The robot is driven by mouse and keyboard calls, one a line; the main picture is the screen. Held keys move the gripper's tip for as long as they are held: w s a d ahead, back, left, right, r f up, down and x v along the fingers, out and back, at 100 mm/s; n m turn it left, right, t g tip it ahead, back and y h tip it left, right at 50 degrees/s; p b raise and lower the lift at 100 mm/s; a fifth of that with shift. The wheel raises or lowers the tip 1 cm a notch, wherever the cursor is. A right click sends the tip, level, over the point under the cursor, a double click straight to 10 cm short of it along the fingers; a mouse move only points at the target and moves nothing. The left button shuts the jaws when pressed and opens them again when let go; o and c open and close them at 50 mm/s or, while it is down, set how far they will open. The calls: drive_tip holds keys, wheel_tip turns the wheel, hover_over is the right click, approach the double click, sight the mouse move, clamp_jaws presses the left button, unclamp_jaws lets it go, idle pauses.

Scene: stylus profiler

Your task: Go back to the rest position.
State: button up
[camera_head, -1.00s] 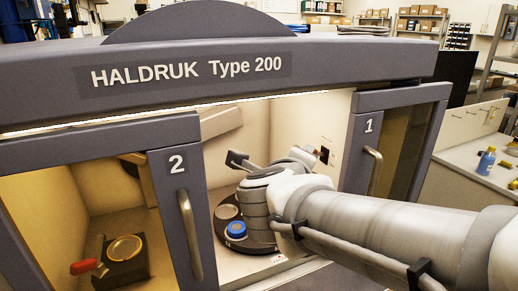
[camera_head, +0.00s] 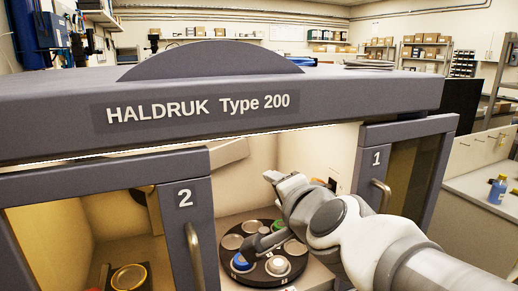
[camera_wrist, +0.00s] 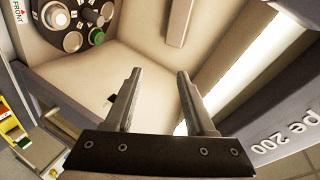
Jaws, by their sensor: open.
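My gripper (camera_wrist: 158,100) is open and empty in the wrist view, its two fingers apart with only the cabinet interior beyond them. In the head view my arm reaches from the lower right into the opening between door 2 (camera_head: 187,230) and door 1 (camera_head: 378,160) of the HALDRUK Type 200 cabinet (camera_head: 290,108). My gripper (camera_head: 270,176) is raised above the round dark turntable (camera_head: 243,273). The turntable carries a blue item (camera_head: 240,262), a white one (camera_head: 278,266) and several round pieces. Part of it is hidden by my arm.
Door 2's handle (camera_head: 195,255) and door 1's handle (camera_head: 381,195) stick out on either side of my arm. The cabinet's top beam spans above the opening. A bench with a blue bottle (camera_head: 497,189) stands at the right.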

drive_tip(key=s+d+f+n+g+h, duration=0.1)
drive_tip(key=s+d+f+n+g, duration=0.3)
drive_tip(key=s, duration=0.3)
drive_tip(key=s+d+f+n+g+h, duration=0.2)
drive_tip(key=s+d+f+n+g, duration=0.2)
drive_tip(key=s+d+f+n, duration=0.2)
drive_tip(key=shift+s+d+f+n+p, duration=0.3)
drive_tip(key=shift+s+d+n+p, duration=0.25)
drive_tip(key=shift+s, duration=0.55)
drive_tip(key=shift+a, duration=0.2)
drive_tip(key=shift+c, duration=0.2)
